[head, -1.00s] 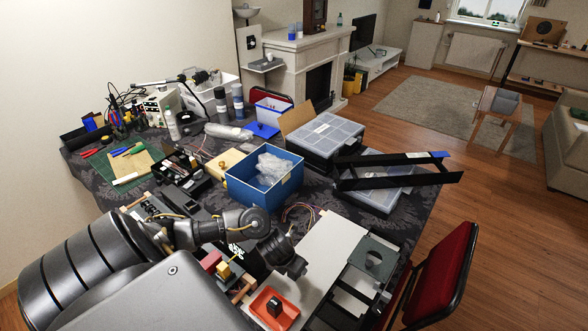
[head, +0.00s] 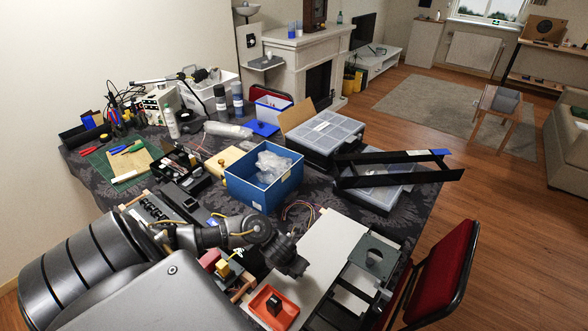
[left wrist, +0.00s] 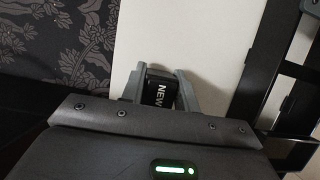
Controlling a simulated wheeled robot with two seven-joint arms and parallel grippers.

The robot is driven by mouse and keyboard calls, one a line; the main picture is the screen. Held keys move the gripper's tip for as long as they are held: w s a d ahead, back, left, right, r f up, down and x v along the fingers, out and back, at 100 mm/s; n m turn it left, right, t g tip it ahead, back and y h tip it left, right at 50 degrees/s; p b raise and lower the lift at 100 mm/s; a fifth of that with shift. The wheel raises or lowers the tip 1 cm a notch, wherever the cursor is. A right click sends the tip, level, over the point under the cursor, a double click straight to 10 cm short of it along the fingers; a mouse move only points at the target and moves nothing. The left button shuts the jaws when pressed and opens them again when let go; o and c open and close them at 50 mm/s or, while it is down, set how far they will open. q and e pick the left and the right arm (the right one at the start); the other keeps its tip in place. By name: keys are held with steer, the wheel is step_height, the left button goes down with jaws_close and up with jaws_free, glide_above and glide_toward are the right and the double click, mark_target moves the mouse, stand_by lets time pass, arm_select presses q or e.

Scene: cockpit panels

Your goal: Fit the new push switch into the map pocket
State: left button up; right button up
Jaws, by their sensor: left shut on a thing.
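My left gripper (left wrist: 160,92) is shut on a small black block with white "NEW" lettering, the new push switch (left wrist: 159,88). In the left wrist view the switch sits between the two grey fingers, above a pale board. In the head view my left gripper (head: 293,268) hangs over the left edge of that board, and the switch is hidden there. I cannot tell for sure which part is the map pocket. A dark grey plate with a round cup-like part (head: 374,257) lies right of the gripper. My right gripper is not in view.
An orange tray (head: 258,311) holding a small black part lies in front of the gripper. The pale board (head: 318,250) is largely bare. A blue bin (head: 250,190) stands behind it, and a black frame (head: 400,182) lies over clear-lidded boxes. A red chair (head: 440,275) stands right.

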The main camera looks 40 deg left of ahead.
arm_select(q)
steer(key=shift+r, duration=0.25)
step_height(320, 180, up, 10)
steer(key=p, duration=0.4)
steer(key=shift+f, duration=0.25)
steer(key=w+d+r+m+g+h+b, duration=0.2)
steer(key=d+r+m+h+b, duration=0.15)
steer(key=d+m, duration=0.5)
steer(key=w+d+r+m+g+h+b, duration=0.25)
steer(key=d+r+m, duration=0.35)
steer(key=m, duration=0.4)
step_height(320, 180, up, 6)
steer(key=s+m+g+y+b, duration=0.1)
steer(key=s+m+g, duration=0.1)
steer(key=m, duration=0.6)
steer(key=shift+s+a+f+g+y, duration=0.25)
steer(key=shift+s+a+g+y, duration=0.05)
steer(key=shift+a+g+y, duration=0.1)
